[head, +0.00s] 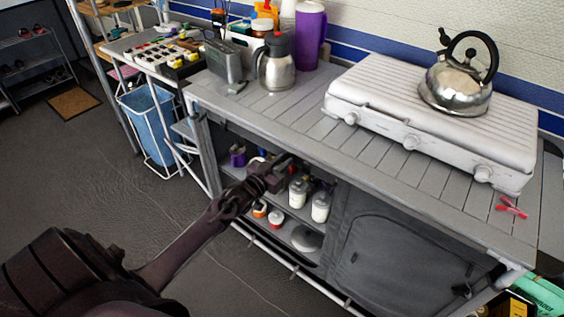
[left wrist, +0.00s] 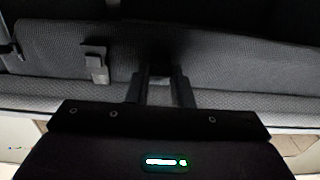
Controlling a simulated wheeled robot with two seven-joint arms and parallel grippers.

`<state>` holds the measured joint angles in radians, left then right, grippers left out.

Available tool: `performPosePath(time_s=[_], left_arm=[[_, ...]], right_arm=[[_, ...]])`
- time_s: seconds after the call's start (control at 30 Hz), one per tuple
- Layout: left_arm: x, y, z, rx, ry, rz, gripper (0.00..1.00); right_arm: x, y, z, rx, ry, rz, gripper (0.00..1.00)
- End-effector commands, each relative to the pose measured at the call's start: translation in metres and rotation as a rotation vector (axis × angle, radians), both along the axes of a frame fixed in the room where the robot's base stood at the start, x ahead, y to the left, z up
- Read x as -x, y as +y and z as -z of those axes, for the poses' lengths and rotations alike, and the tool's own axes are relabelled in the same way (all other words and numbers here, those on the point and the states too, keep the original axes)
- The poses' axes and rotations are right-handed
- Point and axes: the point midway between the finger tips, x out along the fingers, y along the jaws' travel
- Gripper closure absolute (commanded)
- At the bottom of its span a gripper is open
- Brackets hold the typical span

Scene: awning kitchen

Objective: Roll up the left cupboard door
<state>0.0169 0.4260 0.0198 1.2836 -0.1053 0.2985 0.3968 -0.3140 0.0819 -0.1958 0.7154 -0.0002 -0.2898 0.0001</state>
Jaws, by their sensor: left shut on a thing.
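The left cupboard (head: 265,222) under the grey slatted counter stands open in the head view, its shelves and contents showing. My left gripper (head: 284,166) is in front of the upper part of this opening, just below the counter edge. In the left wrist view its fingers (left wrist: 161,84) are shut on dark grey fabric (left wrist: 215,68), which looks like the left cupboard door gathered up. A small tab or clip (left wrist: 95,62) hangs on the fabric to the left. Where the fingers grip is in shadow. My right gripper is not in view.
The right cupboard door (head: 400,250) is closed grey fabric. White bottles (head: 320,207) and small jars stand on the open shelves. A stove (head: 430,115) with a kettle (head: 458,85) and a steel jug (head: 276,65) stand on the counter. The floor at left is mostly clear.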

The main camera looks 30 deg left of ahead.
Motion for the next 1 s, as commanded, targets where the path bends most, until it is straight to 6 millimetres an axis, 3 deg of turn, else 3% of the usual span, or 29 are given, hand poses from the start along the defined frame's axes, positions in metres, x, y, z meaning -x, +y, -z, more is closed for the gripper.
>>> performPosePath(time_s=[0.03,0.17,0.2,0.33,0.67,1.0], left_arm=[[-0.003,0.002,-0.008,-0.001,-0.015,-0.002,1.0],[-0.003,0.002,-0.009,-0.002,-0.017,-0.002,1.0],[-0.003,0.002,-0.009,-0.002,-0.017,-0.003,0.75],[-0.002,0.001,-0.007,-0.001,-0.012,-0.002,0.58],[0.002,0.001,-0.003,-0.001,-0.006,-0.001,0.58],[0.051,0.005,-0.003,-0.001,-0.005,-0.001,0.58]], right_arm=[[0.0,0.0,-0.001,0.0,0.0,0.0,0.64],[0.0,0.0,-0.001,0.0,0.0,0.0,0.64],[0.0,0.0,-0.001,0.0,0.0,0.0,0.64],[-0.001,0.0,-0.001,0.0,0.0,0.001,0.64],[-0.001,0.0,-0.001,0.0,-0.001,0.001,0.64],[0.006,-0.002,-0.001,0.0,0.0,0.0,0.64]])
